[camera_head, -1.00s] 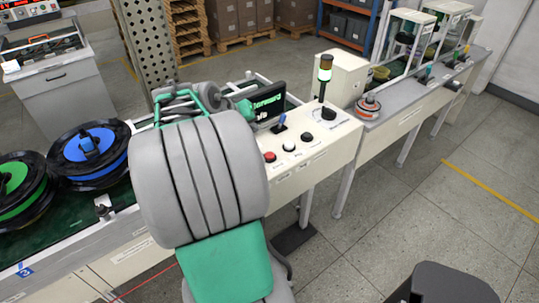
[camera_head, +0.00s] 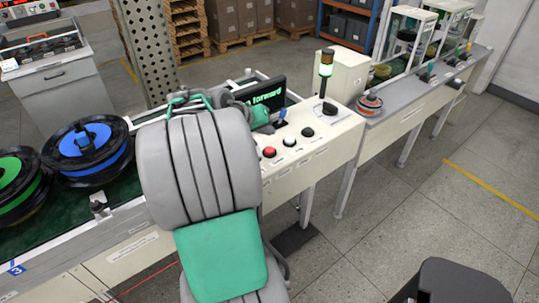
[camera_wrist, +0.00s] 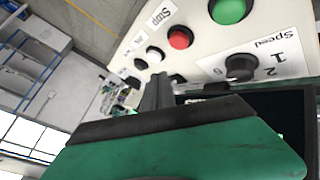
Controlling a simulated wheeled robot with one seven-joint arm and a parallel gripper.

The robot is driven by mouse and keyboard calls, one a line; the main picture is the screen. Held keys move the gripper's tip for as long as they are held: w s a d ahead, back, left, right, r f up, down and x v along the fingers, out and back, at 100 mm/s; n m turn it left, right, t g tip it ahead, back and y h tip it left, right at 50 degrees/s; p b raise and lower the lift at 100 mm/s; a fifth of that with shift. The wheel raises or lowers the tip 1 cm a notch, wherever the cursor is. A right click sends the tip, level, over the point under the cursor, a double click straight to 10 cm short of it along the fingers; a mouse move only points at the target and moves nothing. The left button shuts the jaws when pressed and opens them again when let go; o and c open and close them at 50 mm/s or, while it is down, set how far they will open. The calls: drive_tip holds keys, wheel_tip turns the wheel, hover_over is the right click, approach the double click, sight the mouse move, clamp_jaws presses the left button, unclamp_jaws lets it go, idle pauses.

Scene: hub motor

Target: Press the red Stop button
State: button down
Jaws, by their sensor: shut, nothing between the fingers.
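The red Stop button (camera_wrist: 181,38) is on the pale sloped control panel (camera_wrist: 120,52) in the wrist view, beside the label "Stop". It also shows in the head view as a red button (camera_head: 270,152) at the panel's near left end. My gripper (camera_wrist: 158,84) is shut and empty. In the wrist view its dark fingers point toward the panel, below and left of the red button in the picture. I see no contact with the red button. In the head view my large grey and green arm hides most of the gripper.
A green button (camera_wrist: 228,10), a speed knob (camera_wrist: 240,67) and a white button (camera_wrist: 155,54) are close to the red one. A dark screen (camera_head: 266,97) and a lit signal tower (camera_head: 325,67) rise above the panel. Blue (camera_head: 88,145) and green (camera_head: 18,185) reels lie at left.

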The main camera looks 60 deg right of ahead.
sight(268, 151)
drive_tip(key=shift+f+b, duration=1.05)
drive_tip(key=shift+f, duration=1)
drive_tip(key=shift+f, duration=0.1)
drive_tip(key=shift+f+b, duration=0.3)
drive_tip(key=shift+f+b, duration=0.35)
drive_tip(key=shift+f, duration=0.25)
idle(1.0)
drive_tip(key=shift+r+p, duration=0.7)
drive_tip(key=shift+r, duration=0.3)
drive_tip(key=shift+r+p, duration=1.85)
drive_tip(key=shift+r, duration=0.65)
